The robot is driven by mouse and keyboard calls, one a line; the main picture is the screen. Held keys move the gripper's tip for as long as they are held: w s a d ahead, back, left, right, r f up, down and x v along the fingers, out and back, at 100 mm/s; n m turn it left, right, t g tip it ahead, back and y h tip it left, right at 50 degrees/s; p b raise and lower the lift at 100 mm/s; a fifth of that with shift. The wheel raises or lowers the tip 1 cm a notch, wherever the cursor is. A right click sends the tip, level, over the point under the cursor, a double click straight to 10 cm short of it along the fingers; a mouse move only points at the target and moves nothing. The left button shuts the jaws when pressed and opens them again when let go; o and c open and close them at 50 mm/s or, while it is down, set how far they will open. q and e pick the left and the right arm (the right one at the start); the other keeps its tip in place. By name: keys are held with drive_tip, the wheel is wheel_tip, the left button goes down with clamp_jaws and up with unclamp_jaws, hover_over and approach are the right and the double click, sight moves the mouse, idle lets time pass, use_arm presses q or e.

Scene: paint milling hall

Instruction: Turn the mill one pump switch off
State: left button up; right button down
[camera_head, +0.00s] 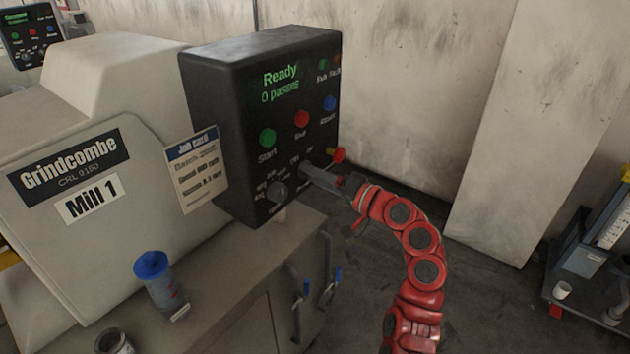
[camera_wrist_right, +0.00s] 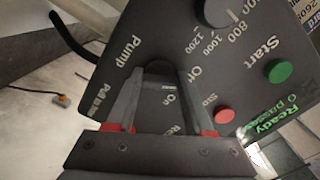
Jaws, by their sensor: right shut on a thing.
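The black control box (camera_head: 240,65) of Mill 1 (camera_head: 93,198) faces me and its display reads "Ready, 0 passes". My right gripper (camera_head: 306,171) reaches in from the right and its fingertips are at the lower right of the box's front, where the pump switch sits. In the right wrist view the fingers (camera_wrist_right: 158,70) are shut at the panel beside the "Pump" label (camera_wrist_right: 129,52), with "Off" and "On" lettering around them. The switch itself is hidden by the fingers, so its position cannot be told. My left gripper is not in view.
A green start button (camera_head: 267,138), red stop button (camera_head: 302,118), blue button (camera_head: 330,103) and grey speed knob (camera_head: 278,191) are close by. A red and yellow button (camera_head: 338,155) sticks out just beyond the gripper.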

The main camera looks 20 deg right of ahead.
drive_tip(key=shift+f, duration=0.1)
drive_tip(key=shift+c, duration=1.4)
unclamp_jaws()
drive_tip(key=b+v, duration=0.2)
drive_tip(key=v, duration=1.5)
drive_tip(key=shift+s+b, duration=0.2)
drive_tip(key=shift+b, duration=0.1)
drive_tip(key=shift+d, duration=0.15)
